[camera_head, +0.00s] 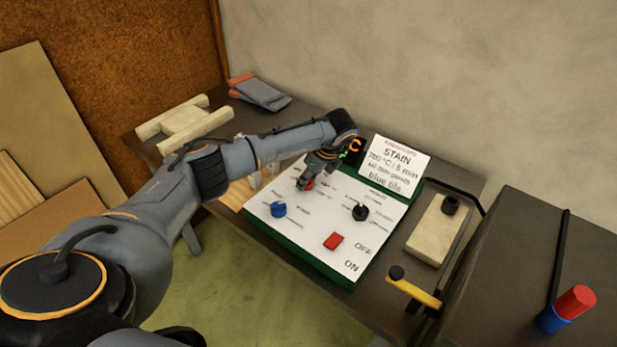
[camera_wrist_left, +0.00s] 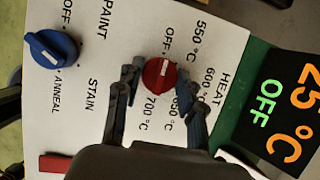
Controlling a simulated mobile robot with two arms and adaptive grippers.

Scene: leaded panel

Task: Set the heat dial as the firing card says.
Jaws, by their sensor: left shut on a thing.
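The red heat dial (camera_wrist_left: 159,74) sits on a white panel (camera_head: 305,237). Around it in the wrist view are OFF, 550, 600, 650 and 700 °C. Its white mark appears to point toward OFF. My left gripper (camera_wrist_left: 160,88) is shut on this dial, one finger on each side; in the head view the gripper (camera_head: 308,184) partly hides the dial. The firing card (camera_head: 396,164) stands at the panel's back and appears to read STAIN, 700 °C, 8 min, blue tile. The display (camera_wrist_left: 285,115) shows 25 °C and OFF. My right gripper is out of view.
The panel also has a blue dial (camera_head: 278,209), a black dial (camera_head: 360,212) and a red switch (camera_head: 333,241) near OFF and ON. A pale block (camera_head: 436,232) and a yellow-handled tool (camera_head: 414,292) lie to the right. A wooden frame (camera_head: 184,124) is at the left.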

